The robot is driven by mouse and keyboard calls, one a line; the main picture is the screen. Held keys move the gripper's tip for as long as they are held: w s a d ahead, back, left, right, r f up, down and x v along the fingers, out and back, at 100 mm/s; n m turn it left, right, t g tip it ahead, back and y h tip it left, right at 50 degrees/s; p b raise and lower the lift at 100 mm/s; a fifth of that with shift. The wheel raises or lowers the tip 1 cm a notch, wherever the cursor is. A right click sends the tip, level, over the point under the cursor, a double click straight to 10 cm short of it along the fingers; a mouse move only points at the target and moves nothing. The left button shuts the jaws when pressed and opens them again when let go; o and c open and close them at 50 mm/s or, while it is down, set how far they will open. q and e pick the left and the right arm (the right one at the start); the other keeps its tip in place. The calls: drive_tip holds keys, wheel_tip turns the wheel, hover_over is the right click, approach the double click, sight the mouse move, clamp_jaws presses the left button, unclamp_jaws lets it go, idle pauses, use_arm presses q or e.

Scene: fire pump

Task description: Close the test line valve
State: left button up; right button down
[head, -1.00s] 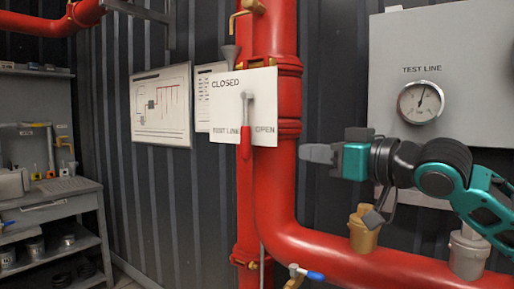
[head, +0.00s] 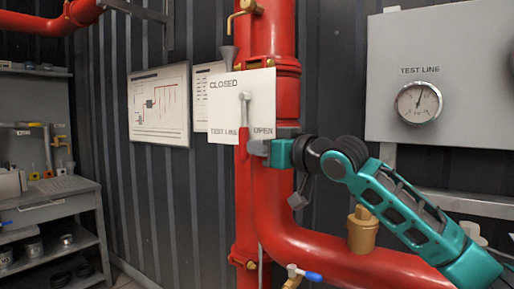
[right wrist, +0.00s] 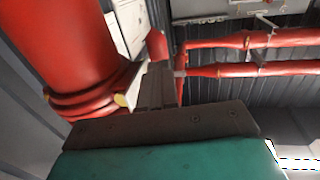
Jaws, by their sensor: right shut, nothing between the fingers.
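The test line valve lever has a grey upper part and a red handle (head: 243,143) that hangs straight down. It is in front of a white plate (head: 225,92) marked CLOSED at top left, TEST LINE at bottom left and OPEN at bottom right. My right gripper (head: 254,148) is shut and empty, just right of the red handle's lower part; I cannot tell if they touch. In the right wrist view, the shut fingers (right wrist: 157,85) point towards the red handle end (right wrist: 157,45), with the plate (right wrist: 131,22) beside it. My left gripper is not in view.
A thick red pipe (head: 272,200) stands behind the plate and bends right below my right arm. A brass fitting (head: 362,232) rises from it. A small blue-handled valve (head: 312,276) is low in front. A TEST LINE gauge (head: 418,102) is on a grey panel at right.

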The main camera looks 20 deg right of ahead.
drive_tip(key=shift+w+a, duration=0.15)
drive_tip(key=shift+w, duration=0.2)
